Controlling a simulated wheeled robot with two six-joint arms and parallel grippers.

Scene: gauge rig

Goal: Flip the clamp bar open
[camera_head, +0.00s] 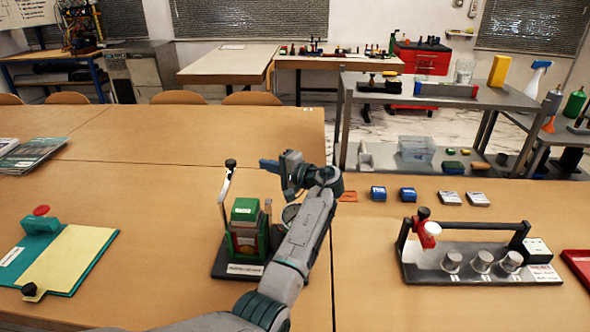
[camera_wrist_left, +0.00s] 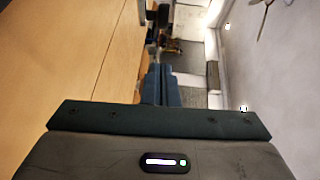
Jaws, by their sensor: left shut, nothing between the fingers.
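A small fixture with a green block (camera_head: 245,209) stands on a black base (camera_head: 222,267) with a white label, left of the middle of the table in the head view. A pale bar with a black knob, which looks like the clamp bar (camera_head: 224,192), stands nearly upright at the fixture's left side. My left gripper (camera_head: 266,165) is shut and empty, above and to the right of the fixture, apart from the bar. Its blue fingers also show in the left wrist view (camera_wrist_left: 160,85). My left arm hides the fixture's right side. My right gripper is out of view.
A rig with a black rail (camera_head: 470,226) and three metal cylinders stands at the right, with a red tray (camera_head: 579,264) beyond it. A green clipboard (camera_head: 88,268) lies at the left. Small blue boxes (camera_head: 407,194) lie behind the rig. The table behind the fixture is clear.

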